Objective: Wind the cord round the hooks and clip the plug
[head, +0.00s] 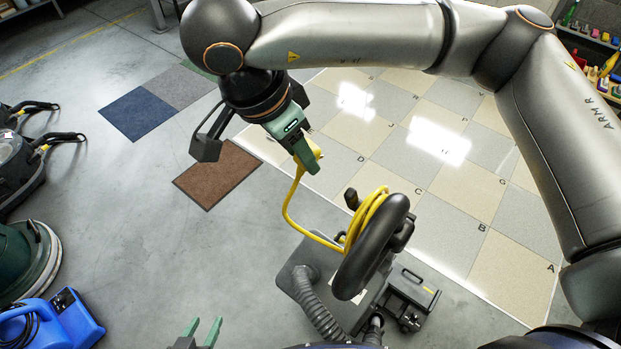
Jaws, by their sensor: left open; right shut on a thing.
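The yellow cord (289,205) hangs in a curve from my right gripper to the machine's handle. Several turns of it lie round the hooks (352,199) at the handle (382,243); the hooks are mostly hidden by cord and handle. My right gripper (310,160) is shut on the yellow plug end (318,150) of the cord, up and left of the handle, apart from it. The plug is partly hidden by the fingers. My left gripper (207,330) is open and empty at the bottom edge, left of the machine's grey body (297,277) and hose.
A black box-like unit (412,296) is at the machine's right. Lettered floor tiles (450,205) lie behind, with brown (218,175) and blue (143,112) mats to the left. Other machines (25,250) stand along the left edge. Grey floor between is clear.

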